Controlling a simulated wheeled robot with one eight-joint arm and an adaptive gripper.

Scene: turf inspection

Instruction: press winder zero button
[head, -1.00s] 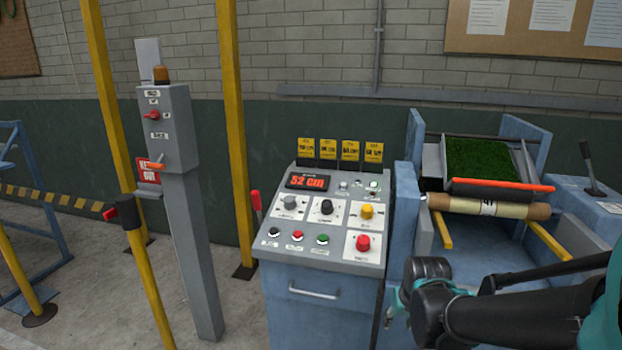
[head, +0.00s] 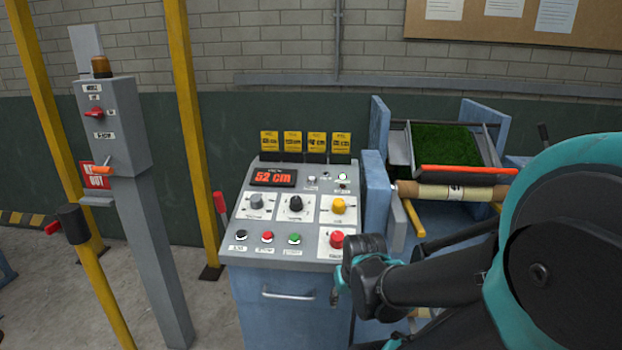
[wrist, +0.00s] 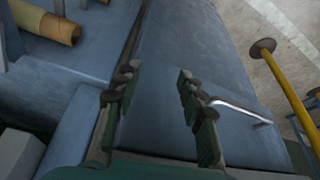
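The control panel (head: 285,212) slopes on top of a blue cabinet, and its red display (head: 274,177) reads 52 cm. Its lower row has a black button (head: 241,235), a red button (head: 267,237) and a green button (head: 294,238). A larger red mushroom button (head: 336,240) sits at the lower right. The labels are too small to read, so I cannot tell which is winder zero. My gripper (wrist: 158,72) is open and empty in the wrist view, over the cabinet's blue side. In the head view it is low at the panel's right edge, mostly hidden by my arm.
A machine with green turf (head: 446,144) and a brown roll (head: 450,191) stands to the right. A grey post box (head: 112,125) and yellow posts (head: 196,130) stand left. Yellow tags (head: 314,142) line the panel's back. The cabinet handle (wrist: 240,110) shows below my fingers.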

